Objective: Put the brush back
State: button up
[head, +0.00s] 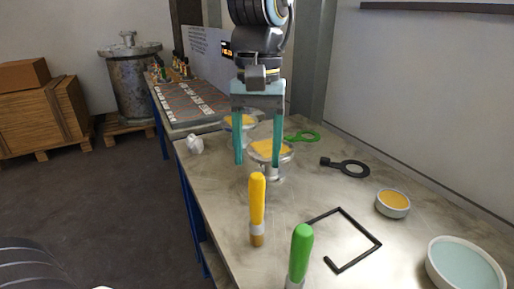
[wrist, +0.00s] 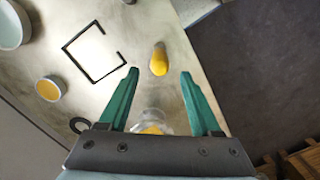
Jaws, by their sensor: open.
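My gripper (head: 258,168) points down, open and empty, with teal fingers above the table. It is behind the yellow brush in the head view. In the wrist view, the yellow brush (wrist: 159,62) shows just beyond the gap between the fingertips (wrist: 158,73), apart from them. A black angular outline (head: 345,240) with one open side lies right of the brushes, empty.
Flanged vessels with yellow tops (head: 268,150) stand behind and beside the fingers. A small yellow-filled dish (head: 393,204) and a pale blue bowl (head: 466,266) are at right. A black ring tool (head: 346,168), a green ring tool (head: 302,136) and a white lump (head: 195,145) lie farther back.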

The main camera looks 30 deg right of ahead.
jog(key=shift+r, duration=0.45)
jog(key=shift+w, duration=0.1)
jog(key=w+a+f+n+t+h, duration=0.15)
jog(key=w+a+f, duration=0.25)
jog(key=w+a, duration=0.5)
jog(key=w+a+f+n+y, duration=0.1)
jog(key=w+a+f+n, duration=0.2)
jog(key=w+a+f, duration=0.55)
jog(key=s+a+r+n, duration=0.1)
jog(key=a+n, duration=0.1)
jog(key=a, duration=0.9)
jog(key=shift+a+r+t, duration=0.15)
jog(key=shift+a+t, duration=0.25)
jog(key=shift+t, duration=0.05)
